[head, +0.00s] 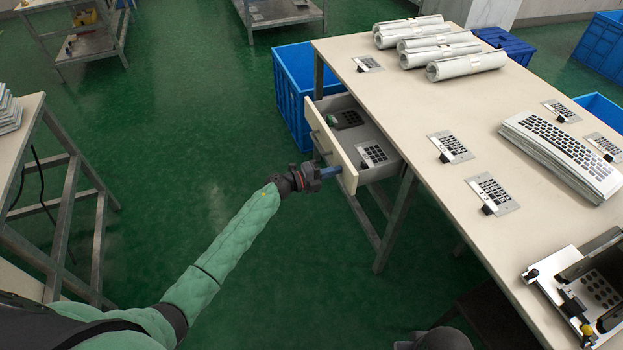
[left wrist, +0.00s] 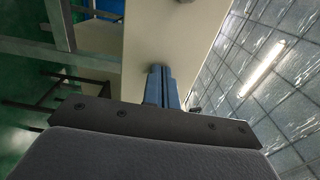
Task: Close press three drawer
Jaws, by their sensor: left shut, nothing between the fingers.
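The drawer (head: 331,147) under the near-left side of the table (head: 430,108) stands open. Its cream front faces left, and dark keypad parts (head: 372,154) lie inside it. My left gripper (head: 334,172) is shut and empty. Its blue fingertips are at the lower right part of the drawer front and look to be touching it. In the left wrist view the shut blue fingers (left wrist: 161,88) point at the pale drawer front (left wrist: 170,40). My right gripper does not show.
On the table lie rolled films (head: 465,62), a stack of keypad films (head: 562,150), several keypad plates (head: 492,195) and a press (head: 590,292). A blue crate (head: 292,95) stands on the floor behind the drawer. Green floor left of the drawer is clear.

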